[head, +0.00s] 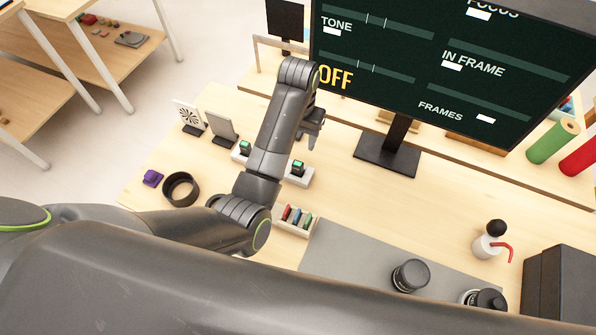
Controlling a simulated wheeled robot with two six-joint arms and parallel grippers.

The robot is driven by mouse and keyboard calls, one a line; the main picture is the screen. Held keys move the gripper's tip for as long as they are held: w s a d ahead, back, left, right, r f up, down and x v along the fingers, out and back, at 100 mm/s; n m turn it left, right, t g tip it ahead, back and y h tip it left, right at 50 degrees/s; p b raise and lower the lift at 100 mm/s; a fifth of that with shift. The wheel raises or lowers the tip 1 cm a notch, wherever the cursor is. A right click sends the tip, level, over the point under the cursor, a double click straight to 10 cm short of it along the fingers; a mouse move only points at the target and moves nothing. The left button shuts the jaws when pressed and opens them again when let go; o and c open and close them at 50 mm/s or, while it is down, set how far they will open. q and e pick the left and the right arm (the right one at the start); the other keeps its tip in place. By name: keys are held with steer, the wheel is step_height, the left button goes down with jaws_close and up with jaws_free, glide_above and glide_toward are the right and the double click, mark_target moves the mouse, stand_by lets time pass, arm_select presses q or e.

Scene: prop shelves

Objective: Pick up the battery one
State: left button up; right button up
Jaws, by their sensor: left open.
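Two small dark blocks with green tops sit in white holders on the wooden table and look like batteries. One battery (298,167) is just right of my left forearm, and the other battery (245,147) is just left of it. No label shows which is battery one. My left gripper (313,140) is open and appears empty, beyond the right-hand block and below the monitor's left corner. Its fingers are small and partly overlapped in this view. My right gripper is out of view.
A monitor (440,70) on a dark stand (388,155) rises behind. A small tray (283,228) holds coloured pieces. A grey mat (340,255) with a lens (411,275) lies right.

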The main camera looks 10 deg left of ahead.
arm_select(q)
step_height(320, 180, down, 2)
steer(key=p, duration=0.1)
glide_above(298, 163)
step_height(298, 163, down, 6)
steer(key=shift+s+r, duration=0.1)
steer(key=shift+s, duration=0.05)
steer(key=shift+f, duration=0.3)
steer(key=shift+f+p, duration=0.75)
steer(key=shift+f, duration=2.05)
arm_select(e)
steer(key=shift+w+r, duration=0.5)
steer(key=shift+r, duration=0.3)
arm_select(q)
steer(key=shift+c, duration=0.2)
steer(key=c, duration=1)
steer(key=shift+r, duration=0.1)
steer(key=shift+c, duration=0.3)
